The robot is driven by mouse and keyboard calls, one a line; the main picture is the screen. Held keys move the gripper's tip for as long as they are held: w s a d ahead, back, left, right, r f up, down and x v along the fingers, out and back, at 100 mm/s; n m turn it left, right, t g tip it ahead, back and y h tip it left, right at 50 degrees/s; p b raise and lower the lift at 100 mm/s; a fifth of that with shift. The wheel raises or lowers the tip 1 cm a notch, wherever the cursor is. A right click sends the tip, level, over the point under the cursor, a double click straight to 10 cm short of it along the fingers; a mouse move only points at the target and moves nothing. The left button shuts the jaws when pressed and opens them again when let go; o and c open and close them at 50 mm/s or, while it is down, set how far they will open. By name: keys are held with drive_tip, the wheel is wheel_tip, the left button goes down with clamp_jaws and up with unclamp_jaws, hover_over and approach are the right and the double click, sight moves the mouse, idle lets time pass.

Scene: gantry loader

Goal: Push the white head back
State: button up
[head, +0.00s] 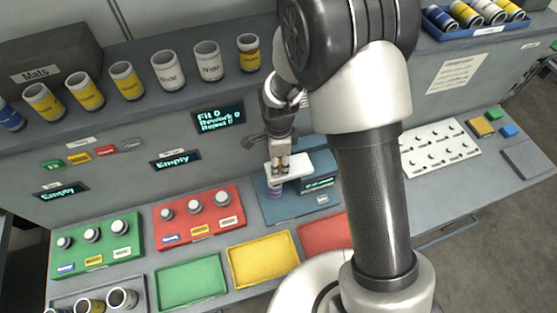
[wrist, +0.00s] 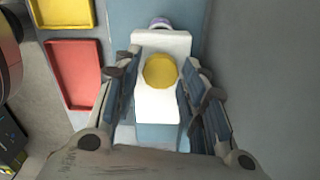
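The white head (head: 293,168) is a flat white block on the blue-grey fixture in the middle of the bench. In the wrist view the white head (wrist: 155,105) lies between my fingers, with a round yellow disc (wrist: 160,71) on or above it. My gripper (head: 280,162) points down at the head from above. In the wrist view my gripper (wrist: 160,85) has its fingers spread on either side of the yellow disc, with gaps beside it. I cannot tell whether a finger touches the head. A purple cylindrical part (head: 274,187) shows under the head's front end.
Empty green (head: 190,282), yellow (head: 262,258) and red (head: 325,234) trays line the front. A small display (head: 319,183) stands right of the head. A white pegboard (head: 440,152) lies at right.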

sight(306, 162)
clamp_jaws()
idle(0.3)
drive_tip(key=d, duration=0.2)
drive_tip(key=w+d, duration=0.1)
drive_tip(key=d, duration=0.2)
drive_tip(key=w+d, duration=0.1)
drive_tip(key=d, duration=0.2)
drive_tip(key=shift+w+d+b, duration=0.2)
drive_tip(key=shift+d+b, duration=0.05)
drive_tip(key=shift+b, duration=0.15)
unclamp_jaws()
drive_tip(key=shift+o, duration=1.2)
drive_tip(key=shift+d, duration=0.15)
drive_tip(key=shift+o, duration=0.7)
